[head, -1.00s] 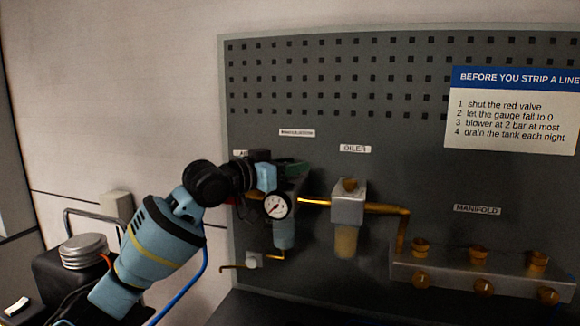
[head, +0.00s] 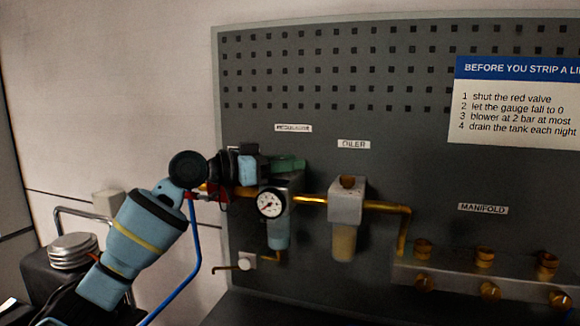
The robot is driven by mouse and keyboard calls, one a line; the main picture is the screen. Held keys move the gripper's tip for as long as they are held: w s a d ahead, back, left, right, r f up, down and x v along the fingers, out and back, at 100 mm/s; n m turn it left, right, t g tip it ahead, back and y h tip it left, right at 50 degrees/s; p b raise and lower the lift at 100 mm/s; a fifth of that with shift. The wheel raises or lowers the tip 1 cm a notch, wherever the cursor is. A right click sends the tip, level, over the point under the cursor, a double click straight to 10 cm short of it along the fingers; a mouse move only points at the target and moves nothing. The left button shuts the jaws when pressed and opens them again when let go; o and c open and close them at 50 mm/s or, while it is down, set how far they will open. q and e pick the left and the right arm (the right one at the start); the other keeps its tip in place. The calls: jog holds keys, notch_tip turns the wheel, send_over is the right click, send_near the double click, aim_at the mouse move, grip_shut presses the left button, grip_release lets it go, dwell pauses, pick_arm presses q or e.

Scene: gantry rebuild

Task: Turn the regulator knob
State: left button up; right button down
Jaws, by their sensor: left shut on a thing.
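The regulator (head: 284,184) hangs on the dark panel under its label, with a round white gauge (head: 271,203) on its front and a clear bowl below. My left gripper (head: 284,167) comes in from the left and is shut at the top of the regulator. The regulator knob is mostly hidden by the gripper; a green piece shows at the jaws, and I cannot tell whether it is knob or finger. The gauge needle is too small to read. My right gripper is not in view.
A red valve (head: 222,192) sits on the brass pipe just below my left wrist. The oiler (head: 346,205) stands right of the regulator, and the manifold (head: 455,277) with several brass fittings is lower right. A blue hose (head: 192,255) hangs near my forearm.

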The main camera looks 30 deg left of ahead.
pick_arm(q)
jog(key=shift+f+m+g+h+b, duration=0.1)
jog(key=shift+m+g+h+b, duration=0.2)
jog(key=shift+m+g+h, duration=0.5)
jog(key=shift+d+g+h, duration=0.1)
jog(key=shift+g+h, duration=0.2)
jog(key=shift+h, duration=0.1)
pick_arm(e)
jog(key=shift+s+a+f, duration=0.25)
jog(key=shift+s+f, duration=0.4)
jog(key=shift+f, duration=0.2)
pick_arm(q)
jog(key=shift+s+m, duration=0.1)
jog(key=shift+m, duration=0.3)
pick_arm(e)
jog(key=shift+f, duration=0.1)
pick_arm(q)
jog(key=o, duration=1)
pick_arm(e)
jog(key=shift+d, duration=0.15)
pick_arm(q)
jog(key=shift+r, duration=0.2)
